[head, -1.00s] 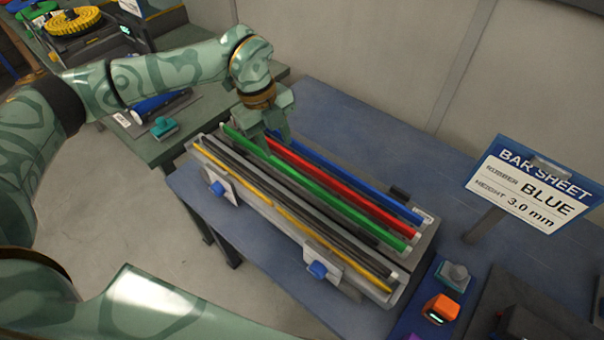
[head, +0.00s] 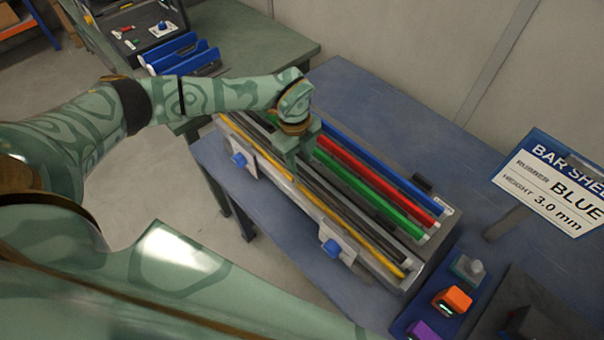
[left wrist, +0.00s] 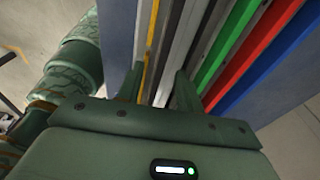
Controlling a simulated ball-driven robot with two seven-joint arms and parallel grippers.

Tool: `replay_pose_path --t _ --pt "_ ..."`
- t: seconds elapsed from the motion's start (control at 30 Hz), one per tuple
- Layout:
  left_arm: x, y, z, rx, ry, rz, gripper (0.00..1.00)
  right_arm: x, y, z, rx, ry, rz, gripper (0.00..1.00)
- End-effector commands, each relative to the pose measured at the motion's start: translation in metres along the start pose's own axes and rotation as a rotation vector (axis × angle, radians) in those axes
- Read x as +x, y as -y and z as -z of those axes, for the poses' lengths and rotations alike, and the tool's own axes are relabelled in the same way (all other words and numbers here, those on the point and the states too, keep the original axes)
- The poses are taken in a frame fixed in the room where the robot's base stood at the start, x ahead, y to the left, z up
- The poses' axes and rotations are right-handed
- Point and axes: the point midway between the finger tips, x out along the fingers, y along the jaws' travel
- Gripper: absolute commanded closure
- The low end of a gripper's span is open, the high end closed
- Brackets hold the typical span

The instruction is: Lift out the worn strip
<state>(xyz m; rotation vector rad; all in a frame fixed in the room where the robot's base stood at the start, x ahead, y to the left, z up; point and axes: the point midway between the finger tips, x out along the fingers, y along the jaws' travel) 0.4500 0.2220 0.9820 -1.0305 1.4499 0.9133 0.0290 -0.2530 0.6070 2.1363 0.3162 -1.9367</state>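A grey bar chassis (head: 287,191) lies on the blue table, holding long strips in rows. From front to back I see a yellow strip (head: 365,242), grey and dark strips (head: 345,214), a green strip (head: 370,195), a red strip (head: 376,181) and a blue strip (head: 385,167). I cannot tell which one is worn. My left gripper (head: 292,163) points down over the front rows near the chassis' far left half. In the left wrist view its fingers (left wrist: 159,85) are apart, with grey strip rows between them and the yellow strip by the left finger. My right gripper is not in view.
Two blue-knobbed clips (head: 332,248) sit on the chassis front. A sign (head: 553,185) reads BAR SHEET, rubber BLUE, height 3.0 mm. An orange device (head: 455,300) stands at the right. A blue rack (head: 185,55) stands on the green table.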

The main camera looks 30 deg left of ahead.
Motion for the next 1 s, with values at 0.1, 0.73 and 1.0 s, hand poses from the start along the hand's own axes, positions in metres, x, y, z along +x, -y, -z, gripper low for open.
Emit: replay_pose_path --t 0.1,0.73,1.0 --pt "0.021 0.001 0.000 0.001 -0.001 -0.003 0.64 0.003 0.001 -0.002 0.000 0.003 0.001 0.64" --pt "0.028 0.002 0.000 0.001 -0.001 0.002 1.00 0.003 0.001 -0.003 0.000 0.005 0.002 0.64" --pt "0.022 0.002 0.000 0.000 0.000 0.002 1.00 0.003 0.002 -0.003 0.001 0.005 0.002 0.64"
